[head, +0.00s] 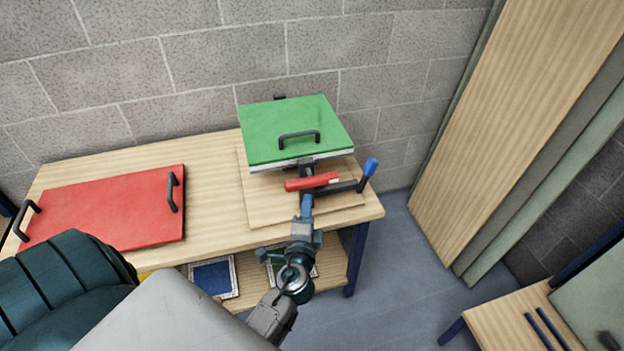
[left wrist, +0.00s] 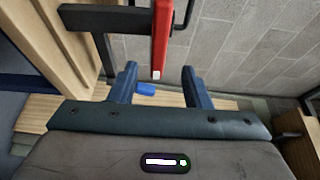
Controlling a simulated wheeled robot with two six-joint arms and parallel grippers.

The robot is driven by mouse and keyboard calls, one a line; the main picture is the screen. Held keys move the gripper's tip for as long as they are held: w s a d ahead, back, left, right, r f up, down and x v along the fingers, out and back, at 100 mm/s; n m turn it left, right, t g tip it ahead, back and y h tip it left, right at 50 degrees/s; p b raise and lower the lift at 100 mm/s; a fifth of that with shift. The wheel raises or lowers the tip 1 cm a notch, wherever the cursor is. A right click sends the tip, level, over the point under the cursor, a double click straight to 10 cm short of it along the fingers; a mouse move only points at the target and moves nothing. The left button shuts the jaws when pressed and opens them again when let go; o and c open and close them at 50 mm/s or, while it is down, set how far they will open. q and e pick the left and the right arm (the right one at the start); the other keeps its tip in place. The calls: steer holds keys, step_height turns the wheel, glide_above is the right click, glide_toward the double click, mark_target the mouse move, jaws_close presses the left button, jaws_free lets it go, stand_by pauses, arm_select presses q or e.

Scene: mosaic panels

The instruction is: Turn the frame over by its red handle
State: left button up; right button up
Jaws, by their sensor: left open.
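The frame (head: 258,168) shows as a pale edge under a green panel (head: 290,130) with a black handle, on the right part of the workbench. The red handle (head: 312,182) sticks out at the front of it, on a dark bracket. My left gripper (head: 306,203) is open, just in front of the red handle. In the left wrist view, the end of the red handle (left wrist: 160,45) appears between the two blue fingertips (left wrist: 160,72); I cannot tell how deep it reaches. A blue-knobbed lever (head: 370,168) stands right of the handle. My right gripper is not in view.
A red board (head: 110,208) with two black handles lies on the left of the workbench (head: 212,160). Blue tiles (head: 213,278) lie on the lower shelf. Tall panels (head: 520,110) lean at the right. A second table (head: 510,325) stands at bottom right.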

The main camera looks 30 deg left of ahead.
mark_target(311, 185)
arm_select(q)
steer(key=p+x, duration=0.3)
steer(key=x, duration=0.6)
steer(key=shift+w+a, duration=0.15)
steer(key=shift+w, duration=0.2)
steer(key=shift+w+a, duration=0.2)
steer(key=shift+w, duration=0.2)
jaws_close()
